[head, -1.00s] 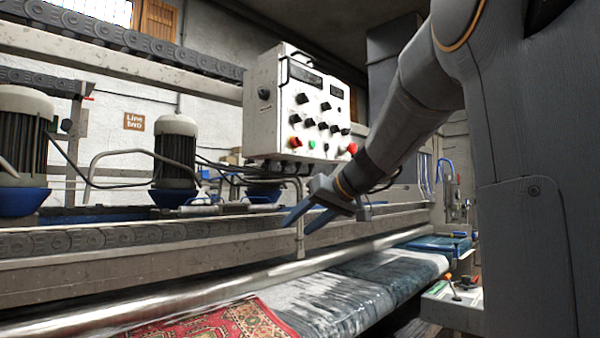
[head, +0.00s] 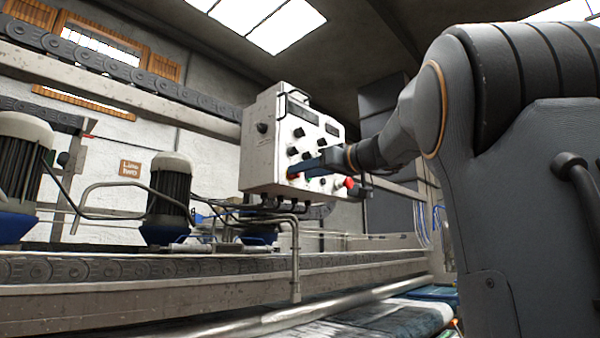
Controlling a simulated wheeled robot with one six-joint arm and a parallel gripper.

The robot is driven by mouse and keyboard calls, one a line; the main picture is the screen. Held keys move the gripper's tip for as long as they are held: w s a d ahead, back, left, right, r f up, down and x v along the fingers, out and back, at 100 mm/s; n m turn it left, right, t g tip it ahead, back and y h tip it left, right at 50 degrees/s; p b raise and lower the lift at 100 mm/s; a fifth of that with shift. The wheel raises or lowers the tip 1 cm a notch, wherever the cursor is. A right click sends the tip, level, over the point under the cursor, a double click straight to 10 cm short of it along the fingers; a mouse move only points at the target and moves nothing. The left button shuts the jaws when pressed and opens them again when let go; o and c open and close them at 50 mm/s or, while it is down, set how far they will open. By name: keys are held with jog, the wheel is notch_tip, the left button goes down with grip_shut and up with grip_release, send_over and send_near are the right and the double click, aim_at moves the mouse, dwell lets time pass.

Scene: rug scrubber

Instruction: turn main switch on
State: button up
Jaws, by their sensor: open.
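A white control box (head: 262,150) hangs above the machine in the head view, with black knobs on its front and a red button (head: 349,183) at the lower right. A black rotary knob (head: 262,127) sits alone on its left side face. No label tells me which is the main switch. My gripper (head: 298,170) is open, its blue fingers pointing left in front of the lower panel. It hides part of the lower row of controls. I cannot tell whether the fingers touch the panel.
Below the box run pipes and cables (head: 296,245) and a long chain rail (head: 150,267). Motors (head: 171,190) stand at the left. A metal roller (head: 290,318) and wet rug lie at the bottom. My arm fills the right side.

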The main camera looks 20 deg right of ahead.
jog(key=shift+x, duration=1.1)
jog(key=c, duration=1)
jog(key=shift+c, duration=0.2)
